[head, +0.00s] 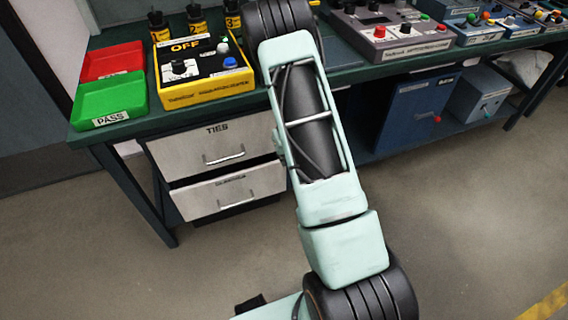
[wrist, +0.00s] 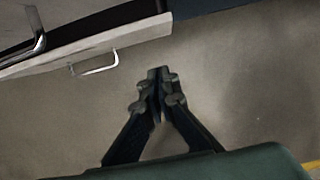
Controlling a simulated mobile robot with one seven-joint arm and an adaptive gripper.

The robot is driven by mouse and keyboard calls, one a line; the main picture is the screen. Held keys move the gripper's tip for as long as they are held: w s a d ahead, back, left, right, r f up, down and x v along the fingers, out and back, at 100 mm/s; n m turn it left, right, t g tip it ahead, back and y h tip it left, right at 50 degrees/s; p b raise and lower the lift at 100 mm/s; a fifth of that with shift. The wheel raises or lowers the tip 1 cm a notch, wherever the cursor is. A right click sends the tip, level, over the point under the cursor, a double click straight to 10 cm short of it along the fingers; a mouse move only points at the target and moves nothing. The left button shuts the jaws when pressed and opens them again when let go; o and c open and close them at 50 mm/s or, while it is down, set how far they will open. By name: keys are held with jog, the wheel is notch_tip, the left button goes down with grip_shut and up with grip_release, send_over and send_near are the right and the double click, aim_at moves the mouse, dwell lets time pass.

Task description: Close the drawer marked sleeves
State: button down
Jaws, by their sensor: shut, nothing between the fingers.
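The sleeves drawer (head: 230,195) is the lower of two pale drawers under the green workbench. Its label is blurred in the head view. In the wrist view its front (wrist: 125,42), with a metal handle, is at upper left. A dark gap behind that front shows the drawer partly pulled out. My gripper (wrist: 158,76) is shut and empty, over bare floor to the right of the drawer handle and apart from it. The gripper does not show in the head view.
The TIES drawer (head: 213,148) sits above and looks shut. A bench leg (head: 140,195) stands left of the drawers. Blue boxes (head: 418,110) sit on the lower shelf to the right. On the bench are red (head: 112,60) and green trays (head: 110,98) and a yellow control box (head: 210,92). The floor in front is clear.

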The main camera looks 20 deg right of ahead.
jog(key=s+a+f+n+g+b, duration=0.1)
jog(key=s+a+f+n+g, duration=0.2)
jog(key=s+a+f+n, duration=0.45)
jog(key=s+a+f+n+g+b, duration=0.1)
jog(key=s+a+f+n+g, duration=0.2)
jog(key=n, duration=0.7)
jog(key=s+d+f+n+g+h+b, duration=0.1)
jog(key=s+n+h, duration=0.2)
jog(key=s+n, duration=0.5)
jog(key=s+d+f+n+g+h+b, duration=0.1)
jog(key=s+d+f+n+h, duration=0.15)
jog(key=n, duration=0.95)
jog(key=m+t+h+b, duration=0.65)
jog(key=m+t, duration=1.15)
jog(key=m, duration=1.1)
send_near(267, 167)
jog(key=d, duration=0.3)
jog(key=w, duration=0.1)
jog(key=w+d, duration=0.1)
jog(key=w, duration=0.1)
jog(key=shift+w+f+n+h+b, duration=0.15)
jog(key=shift+f+n+h+b, duration=0.1)
jog(key=shift+h+b, duration=0.15)
jog(key=shift+w+r, duration=0.15)
jog(key=shift+w, duration=0.35)
